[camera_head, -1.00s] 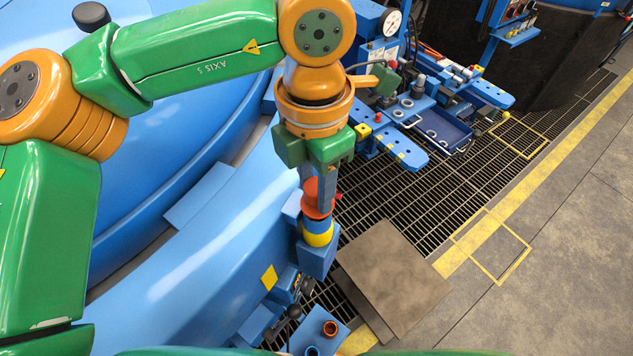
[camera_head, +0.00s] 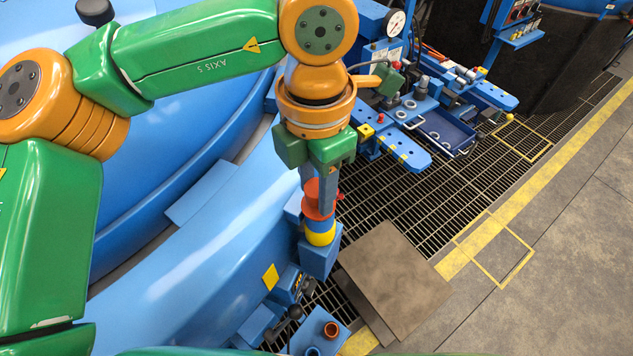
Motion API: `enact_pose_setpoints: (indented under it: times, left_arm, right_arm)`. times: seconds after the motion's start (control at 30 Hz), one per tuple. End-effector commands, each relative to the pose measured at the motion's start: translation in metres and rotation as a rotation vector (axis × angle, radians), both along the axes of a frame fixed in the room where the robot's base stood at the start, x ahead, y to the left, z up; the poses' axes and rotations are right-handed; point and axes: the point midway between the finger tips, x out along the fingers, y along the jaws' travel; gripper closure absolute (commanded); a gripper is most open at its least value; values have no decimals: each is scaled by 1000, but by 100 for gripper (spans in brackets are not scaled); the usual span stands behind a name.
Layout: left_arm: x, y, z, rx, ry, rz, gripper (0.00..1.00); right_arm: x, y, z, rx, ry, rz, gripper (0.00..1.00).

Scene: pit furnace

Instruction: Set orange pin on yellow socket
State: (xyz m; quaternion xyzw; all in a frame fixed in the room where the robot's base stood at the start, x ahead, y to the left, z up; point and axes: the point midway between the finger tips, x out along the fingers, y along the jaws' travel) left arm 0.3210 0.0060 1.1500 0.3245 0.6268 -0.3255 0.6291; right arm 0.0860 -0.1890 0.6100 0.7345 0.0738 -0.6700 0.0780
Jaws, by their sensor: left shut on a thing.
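The orange pin (camera_head: 318,208) is upright between the fingers of my left gripper (camera_head: 319,190), which points straight down and is shut on it. The yellow socket (camera_head: 320,233) is a yellow ring on top of a blue block (camera_head: 318,259) beside the big blue furnace body. The pin is right above the socket, its lower end at the yellow ring. I cannot tell how deep it sits, or whether it touches the ring. The fingers hide part of the pin. My right gripper is not in view.
A blue bench with a tray (camera_head: 446,130), gauge and fittings stands at the back right. A brown plate (camera_head: 395,278) lies on the grating right of the socket. The furnace body (camera_head: 190,285) curves along the left.

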Motion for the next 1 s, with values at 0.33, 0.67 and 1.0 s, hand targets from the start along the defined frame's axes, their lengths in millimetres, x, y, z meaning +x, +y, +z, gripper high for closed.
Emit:
enact_pose_setpoints:
  times: [0.33,0.67,1.0]
  left_arm:
    - [0,0,-8,0,0,0,100]
    - [0,0,-12,0,0,0,47]
    - [0,0,-8,0,0,0,47]
  right_arm:
    - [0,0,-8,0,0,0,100]
    - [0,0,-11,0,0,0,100]
    - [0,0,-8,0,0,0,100]
